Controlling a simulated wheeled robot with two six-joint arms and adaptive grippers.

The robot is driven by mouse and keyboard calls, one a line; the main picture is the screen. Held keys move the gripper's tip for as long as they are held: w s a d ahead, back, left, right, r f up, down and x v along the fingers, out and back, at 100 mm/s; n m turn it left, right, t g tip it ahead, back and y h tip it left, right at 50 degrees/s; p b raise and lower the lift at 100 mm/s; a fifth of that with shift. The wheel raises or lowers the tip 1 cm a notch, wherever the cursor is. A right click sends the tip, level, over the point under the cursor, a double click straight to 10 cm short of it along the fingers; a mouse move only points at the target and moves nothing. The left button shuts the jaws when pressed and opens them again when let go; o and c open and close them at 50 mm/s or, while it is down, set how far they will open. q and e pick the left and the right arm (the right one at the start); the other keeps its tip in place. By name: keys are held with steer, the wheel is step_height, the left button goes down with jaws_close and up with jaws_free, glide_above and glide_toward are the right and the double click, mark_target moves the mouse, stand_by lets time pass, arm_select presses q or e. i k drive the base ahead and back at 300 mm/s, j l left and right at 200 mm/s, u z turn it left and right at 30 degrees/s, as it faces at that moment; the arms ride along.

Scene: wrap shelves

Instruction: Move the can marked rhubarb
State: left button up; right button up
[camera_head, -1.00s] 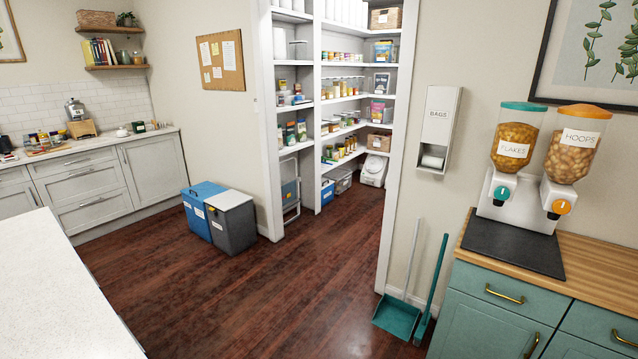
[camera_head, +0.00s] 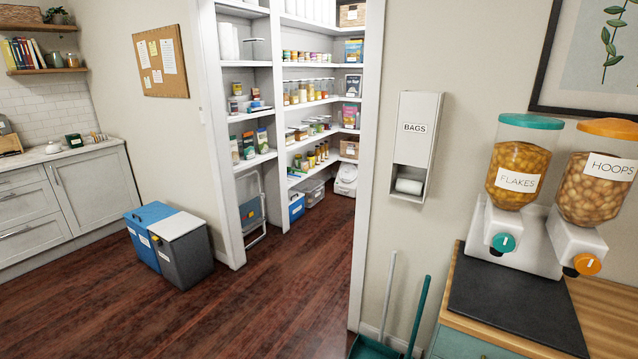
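No can that I can read as rhubarb shows in the head view. Rows of small cans (camera_head: 300,56) stand on an upper shelf of the pantry, seen through its doorway. Their labels are too small to read. More small jars and tins (camera_head: 240,100) stand on the left pantry shelves. Neither of my grippers is in view.
The pantry doorway (camera_head: 360,170) stands open ahead. Blue and grey bins (camera_head: 185,250) stand left of it. A counter with cereal dispensers (camera_head: 530,225) and a dustpan (camera_head: 372,347) stand at the right. The dark wood floor (camera_head: 285,285) between is clear.

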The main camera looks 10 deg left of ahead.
mark_target(233, 106)
steer(key=i+j+u, duration=0.2)
steer(key=i+u, duration=0.6)
steer(key=i, duration=0.25)
steer(key=i+l+u, duration=0.15)
steer(key=i+u, duration=0.25)
steer(key=i+l+z, duration=0.1)
steer(key=i, duration=1.05)
steer(key=i+l, duration=0.15)
steer(key=i, duration=0.95)
steer(key=i+l+u, duration=0.1)
steer(key=l, duration=0.4)
steer(key=i+l+u, duration=0.1)
steer(key=l, duration=0.4)
steer(key=i+l+u, duration=0.1)
steer(key=i+l, duration=0.15)
steer(key=l, duration=0.25)
steer(key=i+l, duration=0.1)
steer(key=l, duration=0.45)
steer(key=i+l+u, duration=0.15)
steer(key=l, duration=0.35)
steer(key=l+u, duration=0.1)
steer(key=l, duration=0.45)
steer(key=i+l+u, duration=0.1)
steer(key=l+u, duration=0.15)
steer(key=l, duration=0.45)
steer(key=l+u, duration=0.25)
steer(key=l, duration=0.45)
steer(key=i+l, duration=0.05)
